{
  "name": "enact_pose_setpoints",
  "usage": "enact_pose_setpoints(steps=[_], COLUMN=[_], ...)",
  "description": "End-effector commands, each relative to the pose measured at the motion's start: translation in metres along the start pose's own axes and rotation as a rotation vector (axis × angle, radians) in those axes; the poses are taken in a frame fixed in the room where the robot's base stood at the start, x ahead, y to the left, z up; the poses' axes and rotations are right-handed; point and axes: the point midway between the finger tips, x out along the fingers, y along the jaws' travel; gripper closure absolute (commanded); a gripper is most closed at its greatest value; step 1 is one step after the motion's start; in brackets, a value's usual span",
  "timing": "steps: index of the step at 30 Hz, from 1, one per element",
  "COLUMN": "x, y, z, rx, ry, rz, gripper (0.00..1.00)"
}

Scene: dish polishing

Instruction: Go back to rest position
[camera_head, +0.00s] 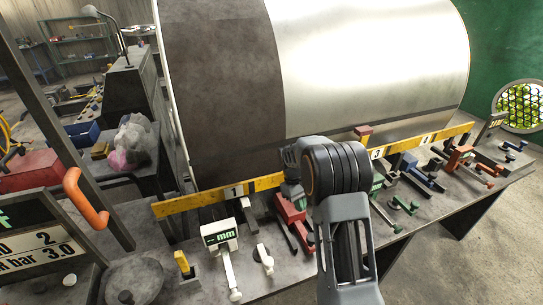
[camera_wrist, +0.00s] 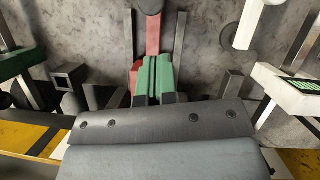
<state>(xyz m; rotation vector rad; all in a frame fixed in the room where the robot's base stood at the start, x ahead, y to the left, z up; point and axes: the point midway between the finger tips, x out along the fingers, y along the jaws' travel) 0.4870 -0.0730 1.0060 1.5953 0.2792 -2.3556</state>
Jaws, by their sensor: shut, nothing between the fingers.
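My arm reaches in from the bottom of the head view, and its dark wrist end (camera_head: 291,180) hangs in front of the big metal drum (camera_head: 370,60), above the workbench (camera_head: 285,270). In the wrist view my gripper (camera_wrist: 154,75) shows two green fingers pressed together, with nothing between them. They point down over a red tool (camera_wrist: 153,35) on the grey bench. The red tool also shows below my wrist in the head view (camera_head: 290,210). I cannot tell whether the fingertips touch it. The drum is dark on its left part and shiny on its right.
A yellow numbered rail (camera_head: 215,198) runs along the drum's base. A white gauge marked mm (camera_head: 219,233) stands on the bench left of my wrist; several clamps lie to the right. An orange handle (camera_head: 85,200) and dark post are at left. Open floor lies at lower right.

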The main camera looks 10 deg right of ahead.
Motion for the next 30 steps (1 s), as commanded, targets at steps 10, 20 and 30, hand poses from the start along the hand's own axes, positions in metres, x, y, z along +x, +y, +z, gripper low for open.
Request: enact_pose_setpoints(steps=[10,20,30], x=[0.01,-0.045,-0.073], y=[-0.023,-0.08,-0.122], z=[0.022,0.108,0.179], rx=[0.175,0.349,0.382], ry=[0.071,0.369,0.657], rz=[-0.028,-0.03,-0.02], gripper=[1.0,1.0,1.0])
